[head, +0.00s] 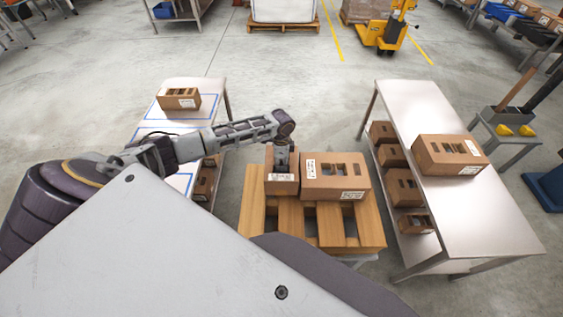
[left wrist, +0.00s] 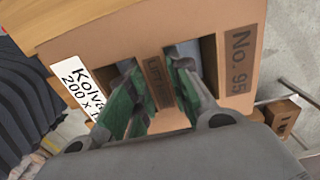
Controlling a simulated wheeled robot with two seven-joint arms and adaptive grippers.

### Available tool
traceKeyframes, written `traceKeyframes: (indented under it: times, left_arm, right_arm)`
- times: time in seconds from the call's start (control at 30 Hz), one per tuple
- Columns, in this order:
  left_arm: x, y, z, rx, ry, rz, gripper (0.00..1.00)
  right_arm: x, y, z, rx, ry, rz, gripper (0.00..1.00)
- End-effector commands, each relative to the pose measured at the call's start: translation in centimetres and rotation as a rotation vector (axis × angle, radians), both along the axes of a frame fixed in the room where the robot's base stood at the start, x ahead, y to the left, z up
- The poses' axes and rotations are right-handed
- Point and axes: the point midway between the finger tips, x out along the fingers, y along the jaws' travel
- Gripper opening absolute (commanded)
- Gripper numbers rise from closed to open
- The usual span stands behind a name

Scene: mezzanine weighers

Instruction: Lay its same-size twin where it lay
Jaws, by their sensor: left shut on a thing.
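My left gripper (head: 282,165) reaches down into a small brown carton (head: 283,187) at the left of a slatted wooden platform (head: 260,213). In the left wrist view the green-padded fingers (left wrist: 158,95) go into two slots and are shut on the bar between them. This carton (left wrist: 212,30) bears a white "Kolva 200 x" label and a dark "No. 95" mark. I cannot tell whether it rests on the platform or is lifted. A larger slotted carton (head: 317,190) sits right beside it. My right gripper is not in view.
A carton (head: 179,103) lies on the left table (head: 205,90), which has blue outlines. Another carton (head: 435,160) lies on the right steel table (head: 405,110). Several cartons (head: 403,187) stand on its lower shelf. Floor gaps separate the tables from the platform.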

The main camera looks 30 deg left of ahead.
Motion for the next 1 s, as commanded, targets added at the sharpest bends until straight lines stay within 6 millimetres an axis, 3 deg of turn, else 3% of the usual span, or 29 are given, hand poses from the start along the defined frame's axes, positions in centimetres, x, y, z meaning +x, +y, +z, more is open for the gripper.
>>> traceKeyframes:
  times: [0.57,1.0]
  left_arm:
    - [0.0,0.0,-2.5,0.0,-0.001,0.0,0.0]
    - [0.0,0.0,-3.6,0.001,-0.001,0.001,0.0]
  right_arm:
    - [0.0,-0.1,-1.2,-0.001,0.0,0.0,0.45]
    - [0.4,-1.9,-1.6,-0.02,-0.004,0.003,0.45]
